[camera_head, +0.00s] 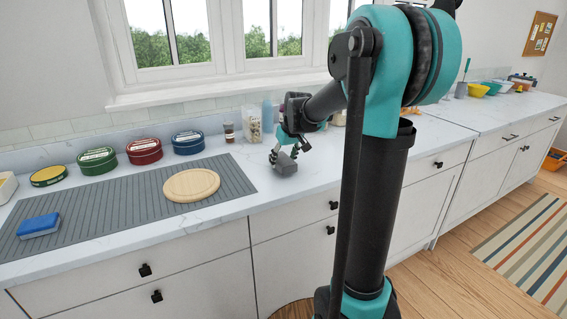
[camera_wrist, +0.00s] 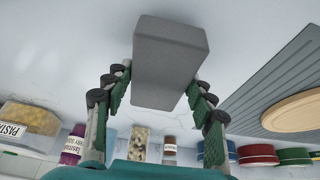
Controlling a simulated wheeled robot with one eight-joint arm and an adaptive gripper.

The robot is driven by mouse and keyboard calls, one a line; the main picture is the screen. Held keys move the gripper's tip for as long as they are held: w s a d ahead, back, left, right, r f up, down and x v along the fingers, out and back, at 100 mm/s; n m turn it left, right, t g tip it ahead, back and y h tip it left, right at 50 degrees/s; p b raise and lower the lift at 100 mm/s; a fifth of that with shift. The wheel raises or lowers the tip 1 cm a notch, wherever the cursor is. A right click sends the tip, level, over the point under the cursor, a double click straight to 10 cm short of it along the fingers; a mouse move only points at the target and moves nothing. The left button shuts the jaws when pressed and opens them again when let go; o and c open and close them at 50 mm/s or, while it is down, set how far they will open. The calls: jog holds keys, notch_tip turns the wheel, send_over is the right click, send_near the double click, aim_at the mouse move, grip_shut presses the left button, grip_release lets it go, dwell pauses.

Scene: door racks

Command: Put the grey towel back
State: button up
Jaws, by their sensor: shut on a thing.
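The grey towel shows as a small grey block (camera_wrist: 170,55) between the fingers of my gripper (camera_wrist: 159,92) in the wrist view. My gripper is shut on it, with one finger at each side. In the head view, my gripper (camera_head: 287,152) points down over the white counter, right of the grey ribbed mat (camera_head: 110,215). The towel (camera_head: 285,167) is at its fingertips, low over the counter. I cannot tell whether it touches the counter.
A round wooden board (camera_head: 191,185) and a blue sponge-like block (camera_head: 39,225) lie on the mat. Green (camera_head: 97,160), red (camera_head: 144,151) and blue (camera_head: 188,142) tins line the back. A clear jar (camera_head: 251,124) stands behind my gripper. The counter front is clear.

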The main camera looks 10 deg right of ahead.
jog(key=shift+f, duration=0.6)
jog(key=o, duration=1.2)
jog(key=shift+f, duration=0.1)
jog(key=v, duration=1.2)
